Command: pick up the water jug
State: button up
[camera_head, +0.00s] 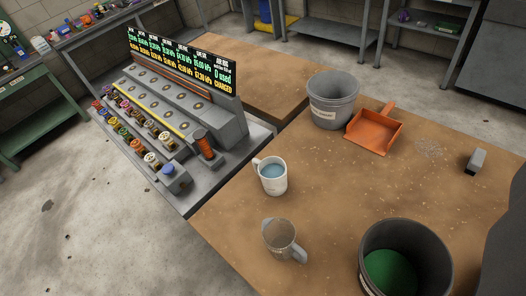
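A white jug (273,180) with a handle on its left stands upright on the brown table, near its left edge. Bluish water shows inside it, so it looks like the water jug. A second, greyish jug (282,242) stands just below it in the picture, with its handle at the lower right. Its contents are hard to tell. I do not see my gripper's fingers in this view. Nothing touches the white jug.
A grey bucket (331,106) and an orange dustpan (374,133) are at the back of the brown table (345,200). A dark bucket with green inside (405,236) stands at the front right. A small grey block (476,162) lies right. A console with spools (180,113) adjoins on the left.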

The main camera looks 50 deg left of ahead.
aim_at(272, 170)
jog(key=u, duration=0.05)
jog(key=k, duration=0.25)
jog(key=u, duration=0.5)
jog(key=i, duration=0.4)
jog(key=u, duration=0.9)
jog(key=k, duration=0.8)
jog(key=z, duration=0.45)
